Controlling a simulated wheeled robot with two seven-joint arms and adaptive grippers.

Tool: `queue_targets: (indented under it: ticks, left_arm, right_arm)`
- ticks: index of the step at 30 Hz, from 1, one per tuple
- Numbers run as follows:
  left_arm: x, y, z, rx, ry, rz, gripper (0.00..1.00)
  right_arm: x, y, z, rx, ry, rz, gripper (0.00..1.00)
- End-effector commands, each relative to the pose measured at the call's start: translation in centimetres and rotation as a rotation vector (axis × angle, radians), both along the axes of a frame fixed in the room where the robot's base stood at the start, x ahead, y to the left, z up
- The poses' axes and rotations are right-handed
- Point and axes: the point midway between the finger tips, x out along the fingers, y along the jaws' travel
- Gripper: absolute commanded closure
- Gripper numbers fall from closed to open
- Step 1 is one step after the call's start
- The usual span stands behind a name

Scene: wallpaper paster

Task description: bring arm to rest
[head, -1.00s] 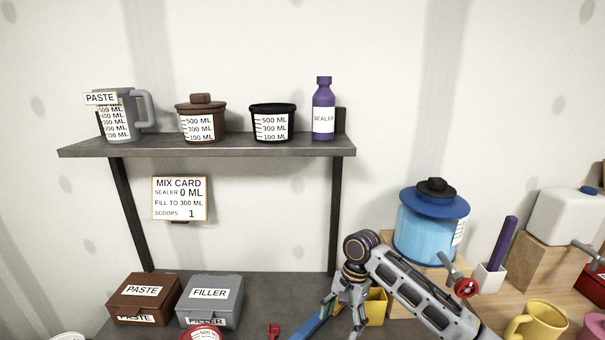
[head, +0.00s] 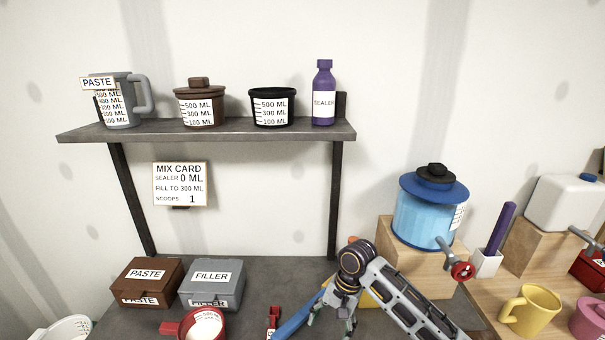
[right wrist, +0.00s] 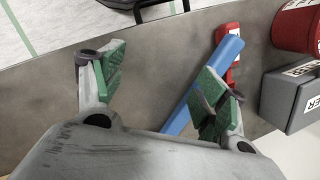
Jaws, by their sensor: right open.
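My right arm comes in from the lower right in the head view, and its gripper (head: 332,318) hangs over the grey bench. In the right wrist view the two green-padded fingers (right wrist: 160,85) are spread apart with nothing between them. A blue bar-like thing (right wrist: 205,85) lies beside and partly behind one finger; it also shows in the head view (head: 297,322). I cannot tell whether the finger touches it. My left gripper is not in view.
A red measuring cup (head: 180,326), PASTE box (head: 148,280) and FILLER box (head: 212,285) stand left of the gripper. A blue dispenser (head: 430,215) with a red-handled tap stands right on a wooden block. A shelf (head: 230,129) with containers is above.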

Motion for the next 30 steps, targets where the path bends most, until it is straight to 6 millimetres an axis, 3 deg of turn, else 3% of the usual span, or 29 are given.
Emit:
queue_targets:
  ticks: [15, 30]
  left_arm:
    - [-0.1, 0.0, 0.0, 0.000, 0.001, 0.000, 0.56]
    - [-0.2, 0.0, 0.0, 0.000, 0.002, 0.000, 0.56]
  right_arm:
    - [-4.3, 1.4, -2.6, 0.086, -0.177, 0.217, 0.27]
    - [-7.8, -0.2, -4.0, 0.085, -0.345, 0.364, 0.27]
